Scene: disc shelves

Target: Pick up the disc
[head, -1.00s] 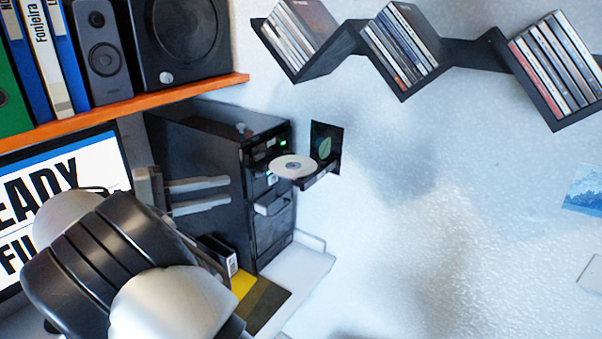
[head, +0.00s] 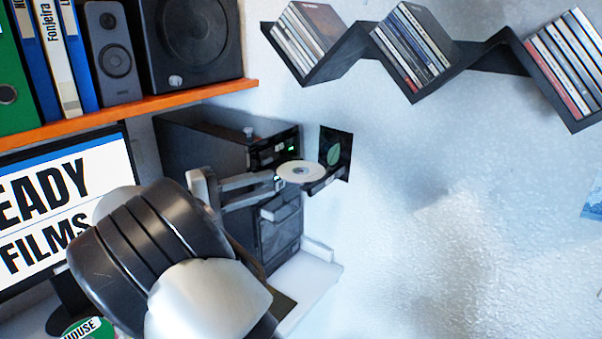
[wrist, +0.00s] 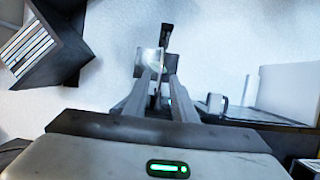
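The disc (head: 301,171) is white with a small centre hole. It lies flat at the open drive tray (head: 326,181) sticking out of the black computer tower (head: 205,140). My gripper (head: 279,182) reaches in from the left, its fingers one above the other with a gap between them. Its fingertips are at the disc's left edge in the picture; I cannot tell if they touch it. In the wrist view the two fingers of my gripper (wrist: 160,77) are apart, with a thin upright shape between and beyond their tips, seen nearly edge-on.
A black zigzag shelf (head: 413,85) with disc cases hangs on the wall. An orange shelf (head: 150,104) with binders and speakers is above a monitor (head: 60,200). A dark square case with a green leaf (head: 335,153) stands behind the disc.

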